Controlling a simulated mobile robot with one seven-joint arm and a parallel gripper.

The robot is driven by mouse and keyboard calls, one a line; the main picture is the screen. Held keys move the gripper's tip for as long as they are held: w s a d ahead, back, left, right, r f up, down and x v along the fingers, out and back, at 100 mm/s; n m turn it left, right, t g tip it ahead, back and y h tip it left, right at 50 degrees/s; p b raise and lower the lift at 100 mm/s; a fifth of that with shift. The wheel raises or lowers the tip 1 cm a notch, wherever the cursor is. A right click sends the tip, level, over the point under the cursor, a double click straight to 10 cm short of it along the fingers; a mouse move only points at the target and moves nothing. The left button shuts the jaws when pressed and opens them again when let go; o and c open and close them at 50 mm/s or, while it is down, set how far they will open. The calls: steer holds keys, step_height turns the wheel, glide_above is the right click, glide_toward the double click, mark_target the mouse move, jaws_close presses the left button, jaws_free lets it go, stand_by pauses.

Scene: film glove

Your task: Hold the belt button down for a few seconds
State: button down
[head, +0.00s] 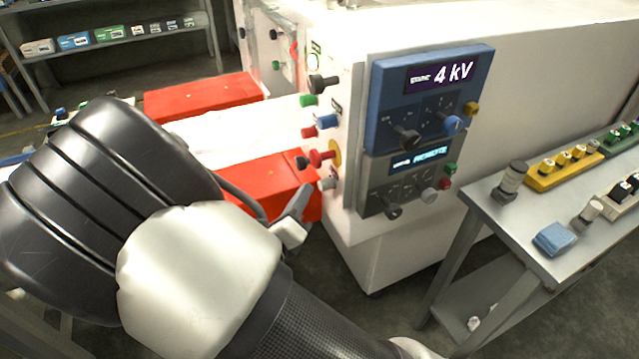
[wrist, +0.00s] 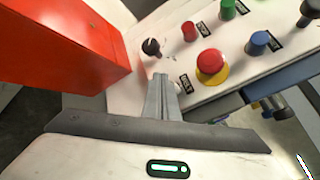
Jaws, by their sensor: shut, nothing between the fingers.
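My gripper (head: 305,190) is shut and empty, with its fingertips at the lower end of the button column on the white machine's end panel. A pale button (head: 327,184) sits just right of the tips. In the wrist view the closed fingers (wrist: 161,78) partly cover a pale round button (wrist: 179,88) beside a small label. I cannot tell whether the tips touch or press it. The labels are too small to read, so I cannot tell which button is the belt button. A red mushroom button (head: 318,158) on a yellow ring (head: 336,153) sits just above.
Near my fingertips are a black knob (head: 301,163) and a red guard block (head: 270,177). Blue (head: 327,121), red (head: 309,132) and green (head: 308,100) buttons are higher up. A blue control box (head: 385,95) juts out to the right. A table (head: 505,232) stands farther right.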

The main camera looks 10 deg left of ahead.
steer(key=s+a, duration=0.1)
steer(key=a+p, duration=0.1)
steer(key=a, duration=0.1)
steer(key=s+a, duration=0.1)
steer(key=shift+s+a+p, duration=0.15)
steer(key=shift+s+p, duration=0.2)
stand_by(0.7)
